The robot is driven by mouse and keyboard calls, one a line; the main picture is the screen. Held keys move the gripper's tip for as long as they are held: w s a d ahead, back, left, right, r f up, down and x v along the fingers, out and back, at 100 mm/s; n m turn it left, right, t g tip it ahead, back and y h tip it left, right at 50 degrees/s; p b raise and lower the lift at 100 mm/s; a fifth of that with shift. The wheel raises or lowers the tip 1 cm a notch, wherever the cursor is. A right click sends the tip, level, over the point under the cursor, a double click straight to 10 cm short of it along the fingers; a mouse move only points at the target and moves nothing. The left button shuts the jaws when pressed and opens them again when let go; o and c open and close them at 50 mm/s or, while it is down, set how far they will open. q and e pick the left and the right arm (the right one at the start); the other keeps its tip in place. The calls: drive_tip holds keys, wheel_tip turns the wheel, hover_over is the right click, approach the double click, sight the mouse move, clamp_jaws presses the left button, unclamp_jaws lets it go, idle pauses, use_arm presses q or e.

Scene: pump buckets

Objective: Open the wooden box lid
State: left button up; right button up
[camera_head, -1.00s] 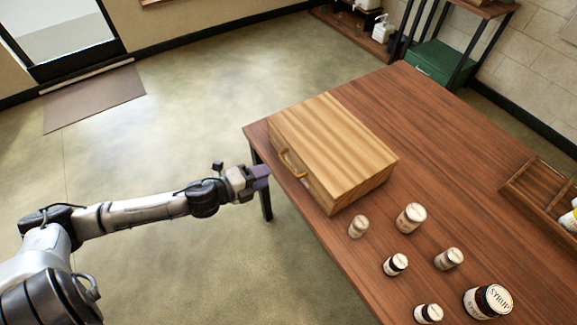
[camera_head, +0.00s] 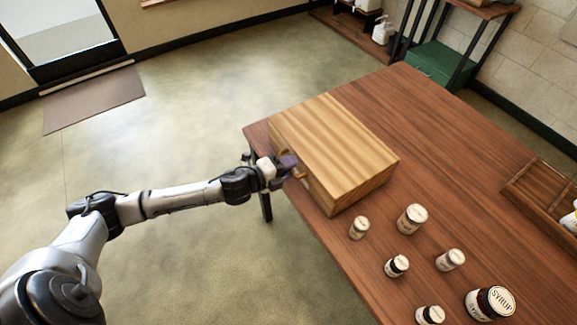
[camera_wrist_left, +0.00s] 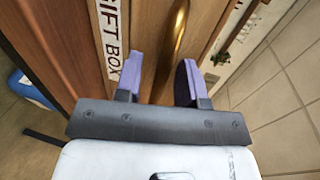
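The wooden box (camera_head: 335,145) sits shut on the table's left corner, its flat striped lid (camera_head: 330,130) down. A brass handle (camera_wrist_left: 178,40) is on its front face, beside a white label (camera_wrist_left: 110,45) reading "GIFT BOX" in the left wrist view. My left gripper (camera_head: 292,165) is at the front of the box by the handle. In the left wrist view its two purple fingers (camera_wrist_left: 163,82) are apart, with the handle's end in line with the gap between them. I cannot tell whether they touch it. My right gripper is not in view.
The brown table (camera_head: 440,150) holds several jars and bottles in front of the box, including a syrup jar (camera_head: 490,303). A wooden tray (camera_head: 540,190) is at the right edge. The tabletop behind the box is clear.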

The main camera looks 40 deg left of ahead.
use_arm(q)
clamp_jaws()
idle(0.4)
